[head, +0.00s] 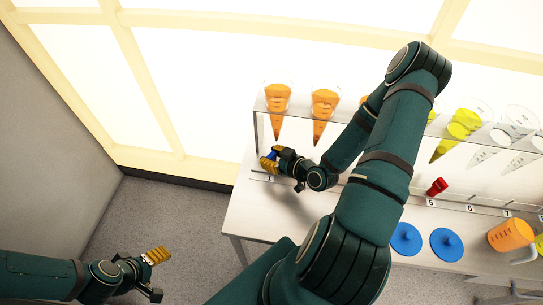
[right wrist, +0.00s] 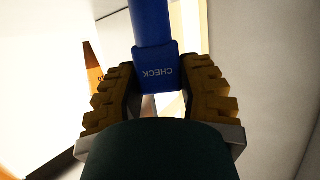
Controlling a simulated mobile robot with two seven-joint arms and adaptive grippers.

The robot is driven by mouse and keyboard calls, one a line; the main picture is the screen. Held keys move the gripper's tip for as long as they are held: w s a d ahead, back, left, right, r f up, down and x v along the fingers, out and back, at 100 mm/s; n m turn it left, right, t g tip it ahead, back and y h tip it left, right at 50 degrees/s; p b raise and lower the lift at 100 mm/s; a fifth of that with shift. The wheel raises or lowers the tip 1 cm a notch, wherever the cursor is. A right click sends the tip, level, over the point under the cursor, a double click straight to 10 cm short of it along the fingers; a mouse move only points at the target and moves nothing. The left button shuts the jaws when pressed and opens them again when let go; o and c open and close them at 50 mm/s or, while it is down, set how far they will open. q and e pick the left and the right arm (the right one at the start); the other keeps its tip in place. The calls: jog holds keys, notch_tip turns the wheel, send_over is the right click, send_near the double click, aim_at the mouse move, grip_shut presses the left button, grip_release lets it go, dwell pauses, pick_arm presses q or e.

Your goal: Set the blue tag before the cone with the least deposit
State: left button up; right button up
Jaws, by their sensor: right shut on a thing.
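The blue tag (right wrist: 157,68), marked CHECK, is between the finger pads of my right gripper (right wrist: 158,92), which is shut on it. In the head view my right gripper (head: 269,162) holds the blue tag (head: 273,154) just below the tip of the leftmost orange cone (head: 277,97), near shelf label 1. A second orange cone (head: 324,103) hangs to its right; another is mostly hidden by my right arm. Yellow cones (head: 461,125) and clear cones (head: 492,143) hang further right. Deposit amounts are too small to compare. My left gripper (head: 156,274) is open and empty, low at the left.
A clear rack (head: 395,118) holds the cones above a white table (head: 250,220). A red tag (head: 437,187) stands near label 5. Two blue discs (head: 446,244) and an orange jug (head: 510,235) are at the right. My right arm covers the middle labels.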

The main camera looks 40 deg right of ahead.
jog(key=o, duration=1.1)
jog(key=shift+c, duration=0.2)
jog(key=v, duration=1.2)
jog(key=shift+r, duration=0.1)
